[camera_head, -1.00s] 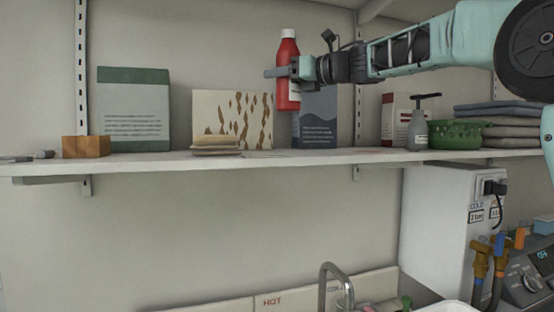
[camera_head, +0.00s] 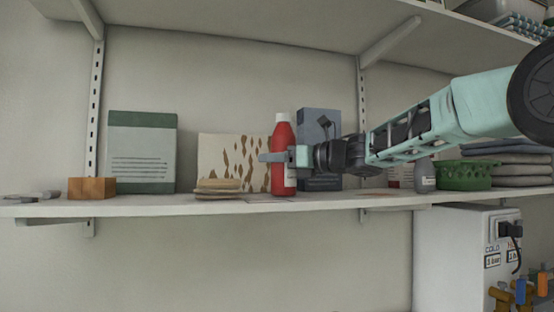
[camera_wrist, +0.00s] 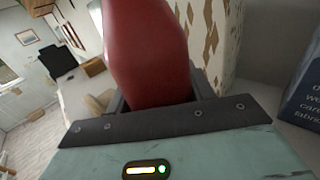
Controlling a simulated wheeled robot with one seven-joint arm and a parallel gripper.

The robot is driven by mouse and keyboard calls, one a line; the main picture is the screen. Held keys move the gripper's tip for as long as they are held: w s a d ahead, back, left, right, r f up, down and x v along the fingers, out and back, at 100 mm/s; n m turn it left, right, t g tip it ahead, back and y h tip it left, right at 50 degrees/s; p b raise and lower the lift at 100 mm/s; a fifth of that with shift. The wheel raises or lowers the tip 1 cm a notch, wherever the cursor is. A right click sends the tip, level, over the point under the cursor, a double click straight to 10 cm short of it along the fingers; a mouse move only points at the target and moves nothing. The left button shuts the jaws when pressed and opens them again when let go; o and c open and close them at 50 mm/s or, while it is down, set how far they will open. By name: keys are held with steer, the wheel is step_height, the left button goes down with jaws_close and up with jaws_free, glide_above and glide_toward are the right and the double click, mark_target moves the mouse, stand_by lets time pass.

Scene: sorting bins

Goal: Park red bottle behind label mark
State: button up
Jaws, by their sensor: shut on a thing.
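The red bottle (camera_head: 283,165) with a white cap is upright at the shelf's middle, in front of the brown-spotted cream panel and the blue-grey box. My gripper (camera_head: 277,157) is shut around its body, coming from the right. The bottle's base is at or just above the shelf top; I cannot tell if it touches. In the wrist view the red bottle (camera_wrist: 150,50) fills the space between the jaws. A faint flat patch (camera_head: 266,199) on the shelf by the base may be the label mark; it is too small to be sure.
The spotted panel (camera_head: 225,160) and folded tan cloths (camera_head: 217,188) stand left of the bottle, the blue-grey box (camera_head: 318,125) behind right. A green-topped box (camera_head: 142,155), wooden block (camera_head: 92,188), grey pump bottle (camera_head: 425,178) and green basket (camera_head: 463,176) share the shelf (camera_head: 150,208).

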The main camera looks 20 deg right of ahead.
steer(key=shift+f+b, duration=0.15)
steer(key=shift+b, duration=0.15)
steer(key=o, duration=1.4)
steer(key=shift+s+d, duration=0.1)
steer(key=b+v, duration=0.4)
steer(key=v, duration=0.6)
steer(key=shift+s+d, duration=0.25)
steer(key=shift+s, duration=0.05)
steer(key=shift+s+d+b, duration=0.3)
steer(key=shift+s+d, duration=0.05)
